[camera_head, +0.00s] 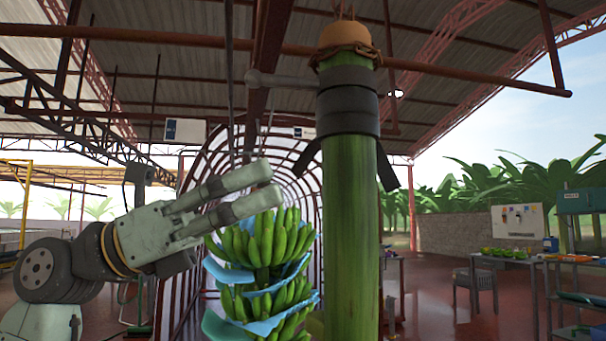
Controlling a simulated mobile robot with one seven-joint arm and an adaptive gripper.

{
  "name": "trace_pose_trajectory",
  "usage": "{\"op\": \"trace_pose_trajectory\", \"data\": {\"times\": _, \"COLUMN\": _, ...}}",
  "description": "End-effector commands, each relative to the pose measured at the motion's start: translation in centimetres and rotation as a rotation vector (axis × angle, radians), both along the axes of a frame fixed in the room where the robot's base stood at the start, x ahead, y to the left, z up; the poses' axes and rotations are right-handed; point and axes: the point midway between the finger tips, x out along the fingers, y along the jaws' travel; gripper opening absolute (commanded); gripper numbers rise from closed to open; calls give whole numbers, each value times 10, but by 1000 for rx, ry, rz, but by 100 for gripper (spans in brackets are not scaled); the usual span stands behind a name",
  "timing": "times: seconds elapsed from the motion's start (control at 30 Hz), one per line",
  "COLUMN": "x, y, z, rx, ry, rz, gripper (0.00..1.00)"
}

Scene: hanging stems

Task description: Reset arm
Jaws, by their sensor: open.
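My gripper (262,186) is at the left-centre of the head view, at the end of my arm, which reaches in from the lower left. Its two fingers point right and slightly up. They are apart, with nothing seen between them. The fingertips are left of a thick green stem (350,220) and appear apart from it. The stem hangs upright, with a dark band (347,108) around its upper part. A bunch of green bananas (268,240) with blue sheets (228,272) between its layers shows behind and below the fingers.
A red overhead rail (470,82) crosses the top. A metal arch tunnel (300,165) stands behind the bananas. Tables (500,258) with items and a chair (476,288) are at the right. Red floor (432,310) is open between the stem and tables.

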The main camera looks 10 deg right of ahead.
Motion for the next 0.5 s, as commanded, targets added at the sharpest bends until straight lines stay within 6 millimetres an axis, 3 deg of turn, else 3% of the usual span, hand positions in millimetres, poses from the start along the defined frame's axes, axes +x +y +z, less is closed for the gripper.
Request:
{"op": "trace_pose_trajectory", "data": {"times": 0.2, "x": 1, "y": 14, "z": -6, "rx": 0, "ry": 0, "rz": -1, "gripper": 67}}
{"op": "trace_pose_trajectory", "data": {"times": 0.5, "x": 1, "y": 14, "z": -6, "rx": 0, "ry": 0, "rz": -1, "gripper": 67}}
